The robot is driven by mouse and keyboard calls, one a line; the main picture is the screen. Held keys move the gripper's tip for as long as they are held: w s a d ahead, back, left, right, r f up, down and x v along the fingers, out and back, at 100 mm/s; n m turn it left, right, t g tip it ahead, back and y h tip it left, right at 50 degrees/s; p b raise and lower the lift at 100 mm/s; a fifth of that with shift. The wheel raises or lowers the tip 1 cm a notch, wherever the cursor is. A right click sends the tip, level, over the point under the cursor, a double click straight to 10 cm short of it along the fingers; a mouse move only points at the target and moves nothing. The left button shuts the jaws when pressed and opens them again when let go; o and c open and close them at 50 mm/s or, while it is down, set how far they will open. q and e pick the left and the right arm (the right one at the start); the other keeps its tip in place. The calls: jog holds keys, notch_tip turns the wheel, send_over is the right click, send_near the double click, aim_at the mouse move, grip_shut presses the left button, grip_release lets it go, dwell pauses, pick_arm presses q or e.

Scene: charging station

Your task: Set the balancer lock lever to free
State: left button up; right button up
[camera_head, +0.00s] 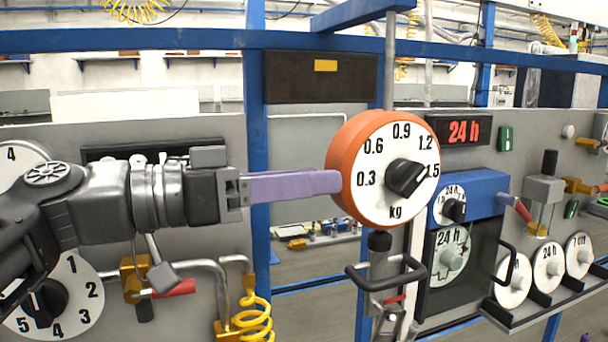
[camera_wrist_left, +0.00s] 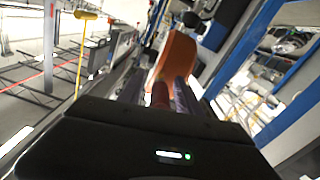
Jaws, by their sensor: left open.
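The balancer (camera_head: 345,165) is an orange drum with a white kg dial (camera_head: 385,205) and a black knob (camera_head: 407,178), which points near 1.5. My left gripper (camera_head: 335,182) comes in from the left with its purple fingers level. Their tips are at the drum's left side; I cannot tell whether they touch it. In the left wrist view the orange drum (camera_wrist_left: 177,58) stands just beyond the fingertips (camera_wrist_left: 173,85). The gripper is open, and I see nothing held. I cannot make out the lock lever; the fingers or drum may hide it. My right gripper is not in view.
Below the drum hangs a tool with a black handle (camera_head: 385,275). A blue post (camera_head: 258,170) stands behind my gripper. To the right are a red 24 h display (camera_head: 464,131) and several small dials. A yellow coiled hose (camera_head: 255,320) hangs lower left.

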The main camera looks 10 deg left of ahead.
pick_arm(q)
jog(key=shift+c, duration=0.4)
grip_shut()
dwell(0.9)
